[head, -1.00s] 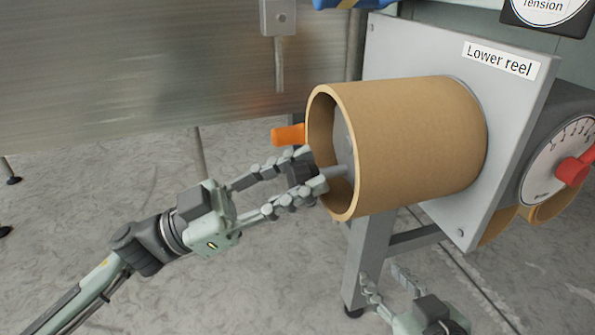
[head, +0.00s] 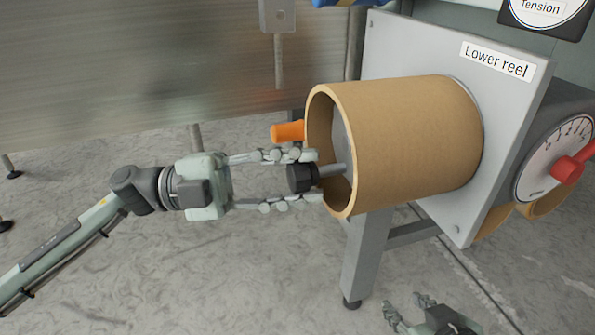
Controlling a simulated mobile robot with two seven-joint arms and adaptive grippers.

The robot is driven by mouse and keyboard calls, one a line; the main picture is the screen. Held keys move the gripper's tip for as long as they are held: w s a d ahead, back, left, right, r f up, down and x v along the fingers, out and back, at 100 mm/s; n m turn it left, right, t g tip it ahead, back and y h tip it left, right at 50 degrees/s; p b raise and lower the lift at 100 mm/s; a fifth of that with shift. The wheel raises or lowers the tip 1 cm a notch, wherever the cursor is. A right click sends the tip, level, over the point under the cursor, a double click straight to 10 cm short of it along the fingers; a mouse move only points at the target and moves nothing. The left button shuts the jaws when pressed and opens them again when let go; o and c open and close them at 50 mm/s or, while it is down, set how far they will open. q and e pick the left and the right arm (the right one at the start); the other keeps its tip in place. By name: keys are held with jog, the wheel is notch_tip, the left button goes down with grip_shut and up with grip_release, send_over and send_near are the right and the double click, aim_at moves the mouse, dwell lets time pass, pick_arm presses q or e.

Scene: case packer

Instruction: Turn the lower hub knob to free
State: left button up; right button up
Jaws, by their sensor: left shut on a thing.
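The lower hub knob (head: 300,178) is a dark knob on a short grey shaft (head: 331,171), which comes out of the open end of a brown cardboard core (head: 410,145). A "Lower reel" label (head: 495,60) is on the grey plate behind the core. My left gripper (head: 312,177) comes in from the left and is shut on the knob, one finger above it and one below in the picture. An orange handle (head: 288,131) sticks out just above the upper finger. My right gripper (head: 407,303) is at the bottom edge, empty, its fingers apart.
The grey plate (head: 440,50) stands behind the core on a grey leg (head: 362,265). A dial with a red pointer (head: 568,169) is at the right. A metal panel (head: 150,70) fills the upper left. The floor at lower left is clear.

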pick_arm(q)
jog(key=m+y, duration=0.1)
jog(key=m, duration=0.3)
jog(key=shift+f+m+g+y, duration=0.1)
jog(key=shift+m+g+y, duration=0.2)
jog(key=shift+y, duration=0.1)
pick_arm(e)
jog(key=shift+s+d+f, duration=0.3)
jog(key=shift+d, duration=0.05)
jog(key=shift+f+g, duration=0.1)
jog(key=shift+g, duration=0.2)
pick_arm(q)
jog(key=o, duration=1.1)
jog(key=shift+o, duration=0.2)
pick_arm(e)
jog(key=shift+s, duration=0.1)
pick_arm(q)
jog(key=a, duration=1.2)
jog(key=shift+w, duration=0.45)
